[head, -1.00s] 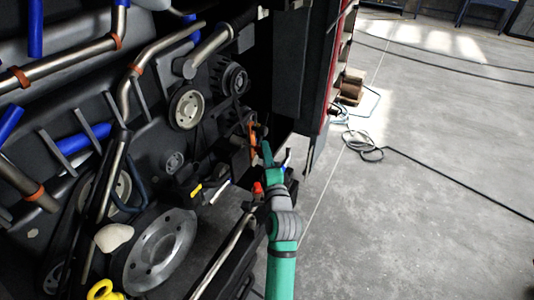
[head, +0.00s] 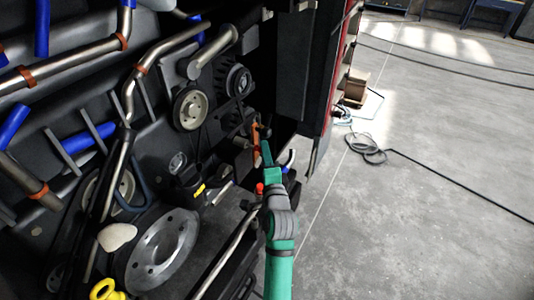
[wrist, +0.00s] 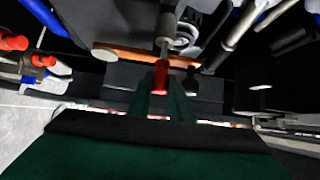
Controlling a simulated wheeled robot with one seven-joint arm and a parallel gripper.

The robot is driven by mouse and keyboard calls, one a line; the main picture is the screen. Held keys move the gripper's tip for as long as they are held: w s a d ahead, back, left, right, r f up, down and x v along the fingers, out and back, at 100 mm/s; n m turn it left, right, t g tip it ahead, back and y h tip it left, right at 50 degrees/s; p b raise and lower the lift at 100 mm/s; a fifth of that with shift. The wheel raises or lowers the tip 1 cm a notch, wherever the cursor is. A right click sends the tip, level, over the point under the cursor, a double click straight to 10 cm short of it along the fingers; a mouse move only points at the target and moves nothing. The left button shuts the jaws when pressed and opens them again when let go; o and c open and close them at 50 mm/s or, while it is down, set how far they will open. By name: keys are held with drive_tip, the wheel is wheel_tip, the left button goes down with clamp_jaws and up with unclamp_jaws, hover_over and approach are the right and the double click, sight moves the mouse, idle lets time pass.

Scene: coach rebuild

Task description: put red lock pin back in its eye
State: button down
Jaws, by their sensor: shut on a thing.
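The red lock pin (wrist: 160,77) shows in the middle of the wrist view, between the two dark green fingers of my gripper (wrist: 162,92). My gripper is shut on it. A grey shaft (wrist: 165,32) lines up beyond the red part; I cannot tell whether it belongs to the pin. An orange bar (wrist: 130,53) runs across just beyond the red part. In the head view my gripper (head: 266,150) is beside the orange part (head: 255,138); the pin cannot be made out there. I cannot clearly identify the eye.
Pulleys (head: 190,109), a large grey disc (head: 160,250) and metal pipes crowd the engine bay on the left. Red-ended parts (wrist: 14,42) stand at the left of the wrist view. A dark panel (head: 312,80) bounds the right side. Open floor lies beyond, with a cable (head: 367,150).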

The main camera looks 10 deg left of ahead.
drive_tip(key=shift+w+a, duration=0.1)
drive_tip(key=shift+a, duration=0.3)
drive_tip(key=c, duration=1.2)
unclamp_jaws()
drive_tip(key=shift+o, duration=0.2)
drive_tip(key=shift+r, duration=0.1)
drive_tip(key=shift+r, duration=0.1)
drive_tip(key=v, duration=0.8)
drive_tip(key=shift+f, duration=0.25)
